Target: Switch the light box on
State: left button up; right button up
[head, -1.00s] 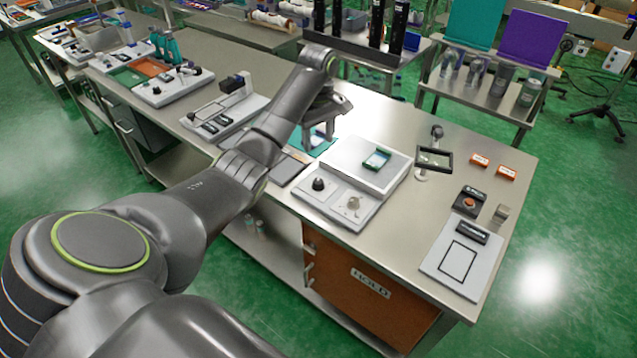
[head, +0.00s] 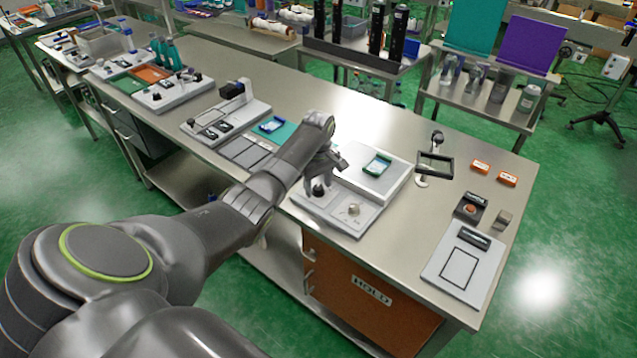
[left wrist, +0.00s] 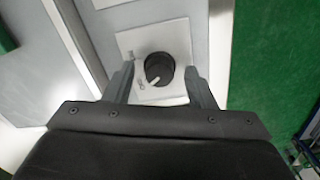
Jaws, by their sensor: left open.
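The light box (head: 398,184) stands on the metal bench, a pale unit with a white panel and a lower front strip. The strip carries a black knob (head: 318,189) on the left and a lighter, metallic knob (head: 353,209) on the right. A green-framed piece (head: 377,165) lies on the white panel. My left gripper (head: 321,178) is open, over the black knob. In the left wrist view the black knob (left wrist: 160,68), with a white pointer line, shows between the two open fingers; contact cannot be told. My right gripper is not in view.
A framed magnifier (head: 435,164) on a stand is right of the light box. A teal mat (head: 274,130) lies to the left.

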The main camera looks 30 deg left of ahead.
pick_arm(q)
jog(key=c, duration=1)
jog(key=shift+o, duration=0.2)
jog(key=shift+r+m+p, duration=0.2)
jog(key=shift+m+p, duration=0.75)
jog(key=shift+m, duration=0.05)
jog(key=m+p, duration=0.2)
jog(key=m, duration=0.1)
jog(key=shift+m, duration=0.3)
jog(key=m+p, duration=0.1)
jog(key=m, duration=0.2)
jog(key=shift+m, duration=0.3)
jog(key=shift+w+f+m+p, duration=0.1)
jog(key=shift+m+p, duration=0.5)
jog(key=shift+m, duration=1.7)
